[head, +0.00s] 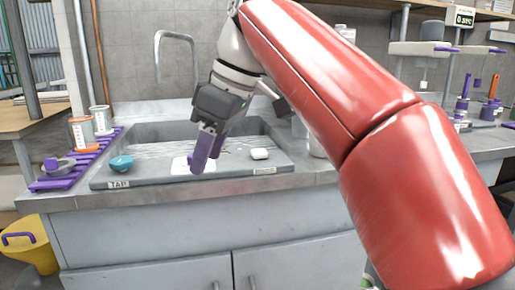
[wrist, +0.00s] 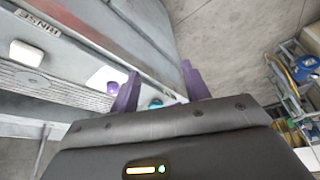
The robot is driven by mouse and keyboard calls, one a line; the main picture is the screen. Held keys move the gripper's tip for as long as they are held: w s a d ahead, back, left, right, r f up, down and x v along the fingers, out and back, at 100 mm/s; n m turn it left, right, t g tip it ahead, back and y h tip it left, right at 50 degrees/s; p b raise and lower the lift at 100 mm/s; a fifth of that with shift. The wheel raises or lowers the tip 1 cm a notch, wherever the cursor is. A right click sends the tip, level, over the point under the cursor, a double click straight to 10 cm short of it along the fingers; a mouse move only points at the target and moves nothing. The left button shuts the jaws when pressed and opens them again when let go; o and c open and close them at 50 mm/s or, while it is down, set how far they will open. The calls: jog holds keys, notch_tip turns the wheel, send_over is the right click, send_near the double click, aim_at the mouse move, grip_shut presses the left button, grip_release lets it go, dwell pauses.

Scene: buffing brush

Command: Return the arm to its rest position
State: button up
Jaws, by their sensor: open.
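My gripper (head: 207,160) hangs over the front of the sink in the head view, purple fingers pointing down. In the wrist view my gripper (wrist: 160,82) has its two purple fingers apart, with nothing held between them. My red arm reaches in from the right. A white piece with a purple knob (head: 180,165) sits behind the fingers, partly hidden; its purple knob also shows in the wrist view (wrist: 113,88). I cannot tell the gap between fingers and sink. No brush is clearly recognisable.
The sink (head: 110,182) bears a teal item (head: 121,163) and a white block (head: 259,154). A tap (head: 176,38) arches behind my gripper. A purple rack (head: 60,183) and cans (head: 82,132) stand left. A yellow bucket (head: 35,255) is on the floor.

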jog(key=s+d+f+m+t+h, duration=0.1)
jog(key=s+d+f+m, duration=0.3)
jog(key=d+f, duration=0.3)
jog(key=s+d+f+m+t+h, duration=0.2)
jog(key=s+d+f+m, duration=0.2)
jog(key=f, duration=0.7)
jog(key=s+d+f+m+t+h, duration=0.1)
jog(key=s+d+f+m, duration=0.3)
jog(key=d+f+m, duration=0.3)
jog(key=d+f, duration=0.2)
jog(key=d, duration=0.2)
jog(key=shift+s+d+f+t, duration=0.15)
jog(key=shift+d+f+t, duration=0.15)
jog(key=shift+d+f, duration=0.1)
